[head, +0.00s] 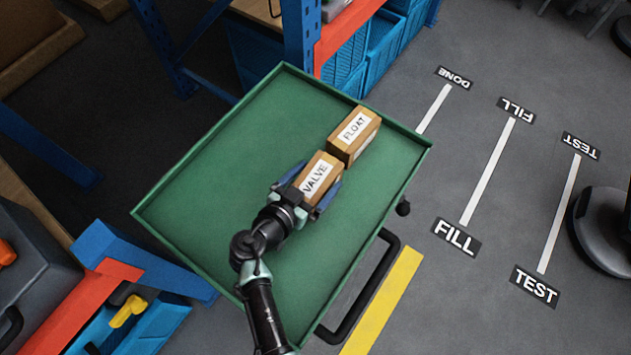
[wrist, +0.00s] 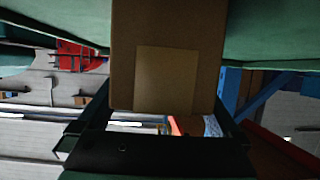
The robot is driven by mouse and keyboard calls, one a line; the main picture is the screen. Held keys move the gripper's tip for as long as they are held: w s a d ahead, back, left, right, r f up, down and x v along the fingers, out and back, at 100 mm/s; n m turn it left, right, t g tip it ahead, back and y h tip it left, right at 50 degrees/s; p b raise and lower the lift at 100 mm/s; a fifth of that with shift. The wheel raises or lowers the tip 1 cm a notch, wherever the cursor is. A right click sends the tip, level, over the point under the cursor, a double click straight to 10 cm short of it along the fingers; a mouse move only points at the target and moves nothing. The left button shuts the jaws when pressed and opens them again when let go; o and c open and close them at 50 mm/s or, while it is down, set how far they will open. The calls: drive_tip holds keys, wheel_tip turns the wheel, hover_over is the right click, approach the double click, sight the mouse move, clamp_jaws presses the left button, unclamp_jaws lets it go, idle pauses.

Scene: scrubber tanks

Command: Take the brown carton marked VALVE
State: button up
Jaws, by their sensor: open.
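The brown carton marked VALVE (head: 318,175) sits on the green cart top (head: 230,150), with its white label facing up. A second brown carton marked FLOAT (head: 354,134) stands just beyond it, very close to it. My gripper (head: 309,193) is open, with one finger on each side of the VALVE carton. In the wrist view a brown carton face (wrist: 168,40) with a paler square patch fills the middle, between the fingers of my gripper (wrist: 165,130). I cannot tell whether the fingers touch the carton.
The cart top has a low raised rim (head: 425,148) and is bare to the left of the cartons. A blue and orange rack (head: 300,35) with blue crates (head: 368,50) stands behind the cart. A black handle (head: 372,290) sticks out at the cart's lower right.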

drive_tip(key=c, duration=1.5)
drive_tip(key=shift+o, duration=0.2)
drive_tip(key=shift+r, duration=0.1)
